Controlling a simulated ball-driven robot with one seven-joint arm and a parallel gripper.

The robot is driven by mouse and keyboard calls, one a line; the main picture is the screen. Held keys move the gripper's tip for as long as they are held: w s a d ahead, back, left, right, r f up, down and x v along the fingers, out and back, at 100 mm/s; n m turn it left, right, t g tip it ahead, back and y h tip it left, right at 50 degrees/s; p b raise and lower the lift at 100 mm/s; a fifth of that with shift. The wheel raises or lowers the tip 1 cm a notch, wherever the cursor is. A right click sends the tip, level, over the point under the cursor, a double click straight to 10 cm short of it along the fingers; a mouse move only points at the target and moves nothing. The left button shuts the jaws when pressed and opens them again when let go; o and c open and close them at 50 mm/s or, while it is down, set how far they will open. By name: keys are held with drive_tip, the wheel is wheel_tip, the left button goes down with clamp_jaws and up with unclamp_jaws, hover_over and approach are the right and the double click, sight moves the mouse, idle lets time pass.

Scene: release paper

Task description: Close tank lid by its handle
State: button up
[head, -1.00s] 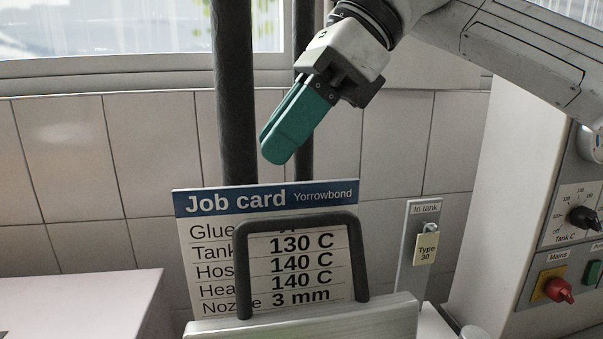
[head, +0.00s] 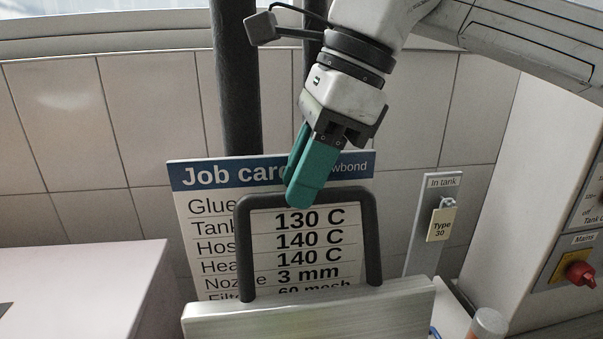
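The tank lid (head: 310,318) is a brushed-metal slab at the bottom of the head view, with its upper edge showing. Its lower part is cut off by the frame. A dark U-shaped handle (head: 372,240) rises from that edge, with its bar across the top.
A job card (head: 190,205) stands behind the handle. A tag holder (head: 442,185) with a "Type 30" tag is on the right. A control cabinet (head: 530,215) with a red knob (head: 580,274) stands far right, and a pale box (head: 80,290) at lower left.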

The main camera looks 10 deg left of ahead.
drive_tip(key=shift+s+a+f, duration=0.1)
drive_tip(key=shift+a+f, duration=0.05)
drive_tip(key=shift+f, duration=0.1)
drive_tip(key=shift+c, duration=0.3)
clamp_jaws()
